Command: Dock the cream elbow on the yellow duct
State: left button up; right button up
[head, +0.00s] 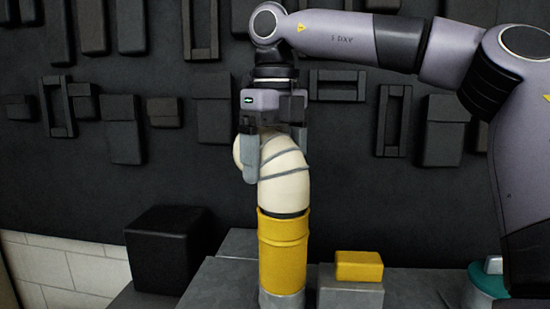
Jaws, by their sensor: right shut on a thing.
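The cream elbow (285,188) is a curved, segmented pipe with grey seam bands. My right gripper (274,160) comes down from above and is shut on its upper part, with one grey finger in front at the left. The elbow's open end at the upper left is partly hidden by that finger. The yellow duct (283,250) stands upright directly below, on a grey base. The elbow's lower end, with a dark band, is at the duct's top rim. I cannot tell whether it is seated inside or only resting there. My left gripper is not in view.
A yellow block (359,266) lies on a grey block (350,295) right of the duct. A black box (168,250) stands at the left. A teal and white object (488,279) is at the lower right. Dark panels cover the wall behind.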

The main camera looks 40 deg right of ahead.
jog(key=shift+f+b, duration=0.4)
jog(key=shift+f, duration=0.1)
dwell(0.3)
jog(key=o, duration=0.9)
